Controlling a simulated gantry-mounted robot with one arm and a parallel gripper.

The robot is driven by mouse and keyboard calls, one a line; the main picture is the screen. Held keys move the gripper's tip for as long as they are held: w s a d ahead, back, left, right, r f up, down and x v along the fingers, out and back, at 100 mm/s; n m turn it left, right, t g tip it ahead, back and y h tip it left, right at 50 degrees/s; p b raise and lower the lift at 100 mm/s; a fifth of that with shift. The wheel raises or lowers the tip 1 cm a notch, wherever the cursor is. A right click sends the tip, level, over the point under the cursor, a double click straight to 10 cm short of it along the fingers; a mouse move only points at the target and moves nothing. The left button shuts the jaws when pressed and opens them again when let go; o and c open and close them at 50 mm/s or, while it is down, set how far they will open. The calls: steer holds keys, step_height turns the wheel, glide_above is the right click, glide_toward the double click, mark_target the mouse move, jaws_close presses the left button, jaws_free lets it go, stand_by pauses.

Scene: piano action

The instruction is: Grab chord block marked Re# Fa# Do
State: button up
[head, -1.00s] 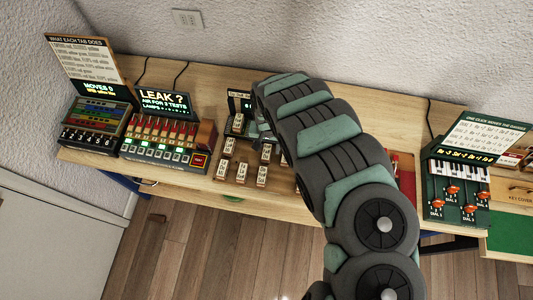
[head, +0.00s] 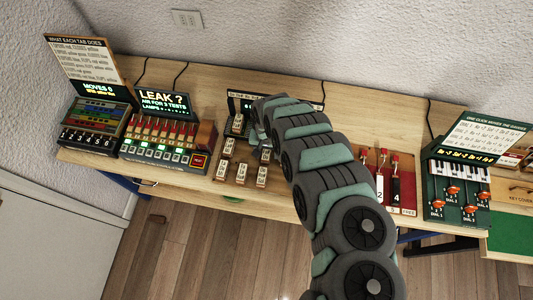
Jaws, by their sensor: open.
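Several small pale chord blocks with dark lettering stand on the brown board in the middle of the table. One block (head: 238,123) is at the back, one (head: 228,147) in the middle left, and others (head: 223,170), (head: 241,173), (head: 262,176) along the front. Another block (head: 265,155) stands close beside my arm. The lettering is too small to read, so I cannot tell which is marked Re# Fa# Do. My gripper (head: 258,132) is open, largely hidden by my arm's end links, above the back of the board. My arm covers the board's right part.
The LEAK? box (head: 165,130) and the MOVES box (head: 100,115) stand to the left. A dark display (head: 235,101) stands behind the blocks. Bare table shows at the back.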

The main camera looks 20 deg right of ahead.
jaws_close()
stand_by(0.5)
steer(key=shift+r, duration=0.15)
